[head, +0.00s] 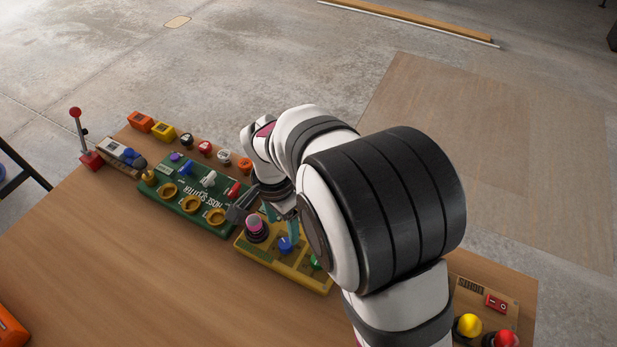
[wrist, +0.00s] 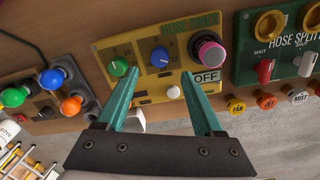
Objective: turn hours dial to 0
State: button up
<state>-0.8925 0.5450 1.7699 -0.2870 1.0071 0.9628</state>
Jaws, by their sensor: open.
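The yellow timer panel (head: 268,262) lies on the wooden bench and also shows in the wrist view (wrist: 148,97). It carries a green dial (wrist: 119,66), a blue dial (wrist: 160,57) and a larger pink knob (wrist: 209,52) on a dark base. The small lettering is too blurred to tell which dial is hours. My gripper (wrist: 160,74) is open, with teal fingers spread over the panel and nothing between the tips. In the head view my gripper (head: 281,222) is close by the blue dial, partly hidden by my arm. Contact with the panel cannot be told.
A green hose splitter panel (head: 185,206) with yellow rings and coloured switches sits left of the timer panel. A row of small buttons runs behind it, with a red-knobbed lever (head: 76,114) at far left. The bench front (head: 130,270) is mostly clear.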

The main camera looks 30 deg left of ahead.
aim_at(286, 242)
notch_tip(286, 242, down, 7)
jog(key=shift+d, duration=0.15)
grip_shut()
dwell(0.4)
